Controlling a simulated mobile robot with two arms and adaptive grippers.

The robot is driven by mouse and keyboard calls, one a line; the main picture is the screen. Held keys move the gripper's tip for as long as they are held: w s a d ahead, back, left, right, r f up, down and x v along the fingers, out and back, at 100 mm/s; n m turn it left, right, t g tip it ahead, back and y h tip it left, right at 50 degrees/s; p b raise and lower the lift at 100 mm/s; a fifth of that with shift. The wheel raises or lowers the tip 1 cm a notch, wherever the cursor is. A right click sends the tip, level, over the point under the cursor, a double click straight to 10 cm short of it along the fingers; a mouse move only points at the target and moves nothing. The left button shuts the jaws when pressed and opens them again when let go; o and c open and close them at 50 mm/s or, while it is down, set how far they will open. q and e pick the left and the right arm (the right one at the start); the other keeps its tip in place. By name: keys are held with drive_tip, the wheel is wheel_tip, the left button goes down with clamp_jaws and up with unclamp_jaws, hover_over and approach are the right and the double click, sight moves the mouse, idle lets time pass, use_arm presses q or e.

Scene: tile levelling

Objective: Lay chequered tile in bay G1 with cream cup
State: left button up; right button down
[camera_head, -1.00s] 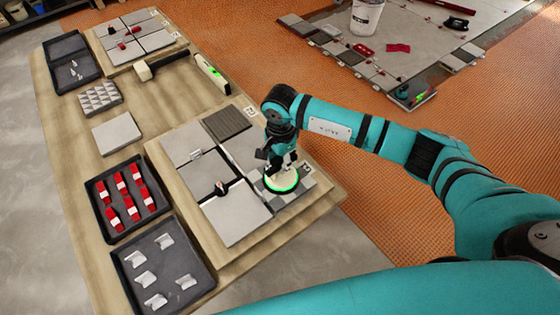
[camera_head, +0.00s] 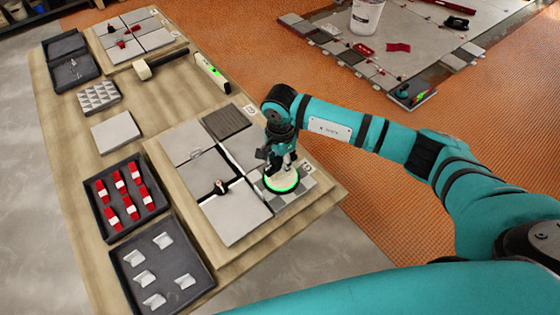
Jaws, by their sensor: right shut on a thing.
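My right gripper (camera_head: 278,158) points down over the near right corner of the nearer tile board (camera_head: 228,258). It is shut on the cream cup (camera_head: 279,178), which has a glowing green ring around its base. The cup stands on the chequered tile (camera_head: 309,183), covering its middle; grey and cream squares show around it. The tile lies at the board's right corner bay, beside plain grey tiles. Whether it sits flush is too small to tell. My left gripper is not in view.
A tray of red wedges (camera_head: 107,225) and a tray of white clips (camera_head: 203,277) stand left of the board. A dark ribbed tile (camera_head: 227,122) lies on the board. A mallet (camera_head: 143,70) and a level (camera_head: 212,73) lie further back. A loose grey tile (camera_head: 116,132) lies left.

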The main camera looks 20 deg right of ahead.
drive_tip(key=shift+f+b, duration=0.3)
drive_tip(key=shift+b, duration=0.1)
idle(0.4)
drive_tip(key=c, duration=1.1)
unclamp_jaws()
drive_tip(key=shift+f, duration=0.1)
